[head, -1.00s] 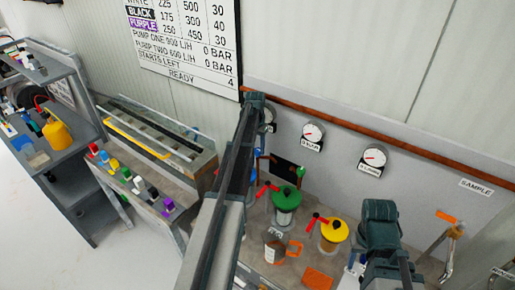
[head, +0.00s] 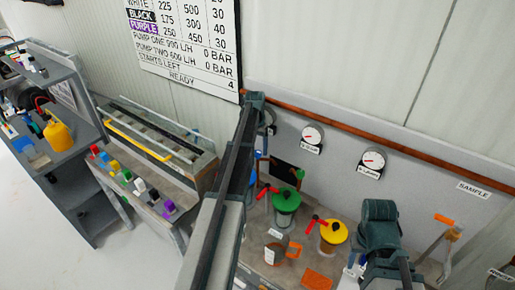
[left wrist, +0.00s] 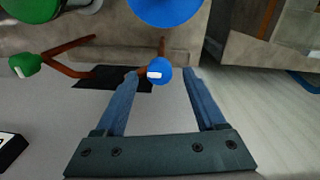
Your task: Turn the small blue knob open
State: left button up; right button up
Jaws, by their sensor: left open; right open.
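The small blue knob (left wrist: 159,71) shows in the left wrist view as a round blue cap with a white mark, in front of a brown-red pipe. My left gripper (left wrist: 165,74) is open, its two blue-grey fingers pointing toward the knob. The knob appears between the fingertips, nearer the left one; I cannot tell whether they touch. In the head view my left arm hides the knob and the gripper. My right arm shows at the lower right of the head view, but its gripper does not.
A large blue round lid (left wrist: 165,8) is just beyond the knob. A green knob (left wrist: 25,63) on a pipe is to the left. In the head view, a green-lidded pot (head: 287,202) and a yellow-lidded pot (head: 333,233) stand beside an orange-handled jug (head: 277,250).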

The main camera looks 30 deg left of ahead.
aim_at(257, 151)
pick_arm(q)
notch_tip(257, 151, up, 12)
jog(key=p, duration=1.1)
jog(key=shift+a+r+p, duration=0.25)
jog(key=shift+p, duration=0.1)
jog(key=s+d+f+m+b, duration=0.1)
jog(key=s+d+f+b, duration=0.2)
jog(key=d, duration=0.4)
jog(key=s+d+f+b, duration=0.3)
jog(key=d, duration=0.4)
jog(key=s+d+f+m+b, duration=0.1)
jog(key=s+d+f+b, duration=0.25)
jog(key=d, duration=0.45)
jog(key=s+d+f+m+b, duration=0.1)
jog(key=s+d+f+b, duration=0.3)
jog(key=s+d, duration=0.3)
jog(key=s+d+f+m+y+b, duration=0.1)
jog(key=s+d+f+b, duration=0.3)
jog(key=s+d, duration=0.4)
jog(key=s, duration=0.3)
jog(key=shift+s+d+m+y, duration=0.25)
jog(key=shift+m+y, duration=0.05)
